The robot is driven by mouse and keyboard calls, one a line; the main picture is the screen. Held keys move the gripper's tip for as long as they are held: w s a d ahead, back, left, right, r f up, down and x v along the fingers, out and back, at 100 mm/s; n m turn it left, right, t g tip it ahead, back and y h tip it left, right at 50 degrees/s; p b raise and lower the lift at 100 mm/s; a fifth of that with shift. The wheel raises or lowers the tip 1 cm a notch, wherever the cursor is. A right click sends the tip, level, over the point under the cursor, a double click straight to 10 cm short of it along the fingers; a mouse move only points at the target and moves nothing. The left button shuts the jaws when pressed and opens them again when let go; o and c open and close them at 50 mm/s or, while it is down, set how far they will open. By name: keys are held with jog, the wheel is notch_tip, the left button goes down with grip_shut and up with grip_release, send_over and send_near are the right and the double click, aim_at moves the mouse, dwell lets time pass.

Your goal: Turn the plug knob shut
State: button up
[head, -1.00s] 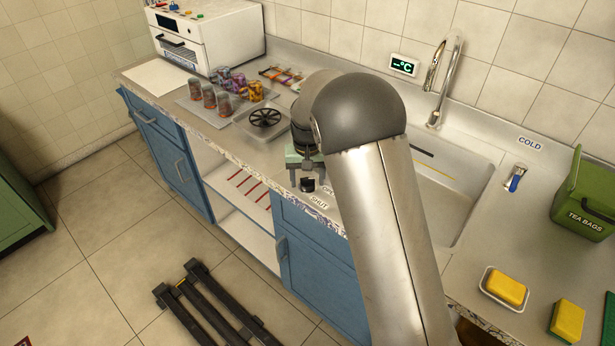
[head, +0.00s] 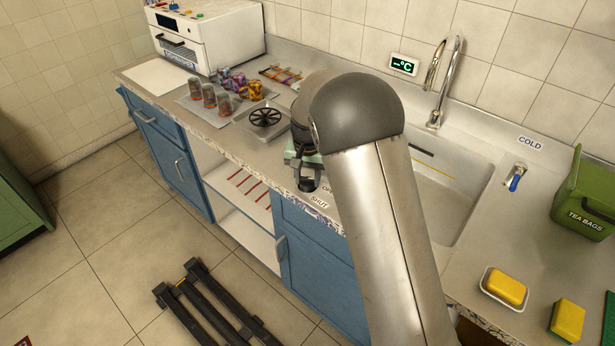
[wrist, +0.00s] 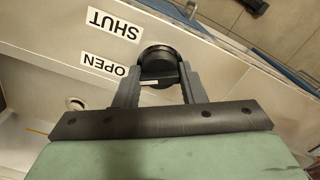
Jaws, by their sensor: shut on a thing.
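The plug knob is a round black knob (wrist: 158,60) at the counter's front edge; it shows small and dark in the head view (head: 307,184). My gripper (wrist: 160,88) is shut on the knob, with one grey finger on each side. In the head view my gripper (head: 307,180) comes down over the knob. A SHUT label (wrist: 114,24) and an OPEN label (wrist: 103,65) lie beside the knob. A pale mark shows on the knob's side toward OPEN. The fingers partly hide the knob, so its exact turn is hard to read.
The sink (head: 445,185) lies right of my arm, with a tap (head: 438,85) behind it. Blue cabinets (head: 315,250) are below the counter edge. A black rail frame (head: 212,310) lies on the floor.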

aim_at(307, 178)
jog(key=m, duration=0.3)
jog(key=shift+m, duration=0.4)
jog(key=m, duration=0.3)
jog(key=shift+r+m+p, duration=0.1)
jog(key=shift+m+p, duration=0.2)
jog(key=m, duration=0.3)
jog(key=shift+m+p, duration=0.3)
jog(key=shift+p, duration=0.1)
jog(key=shift+m+p, duration=0.4)
jog(key=shift+m, duration=1.4)
jog(key=shift+w, duration=0.1)
jog(key=o, duration=1)
notch_tip(307, 178, up, 17)
jog(key=b, duration=0.1)
jog(key=shift+r, duration=0.15)
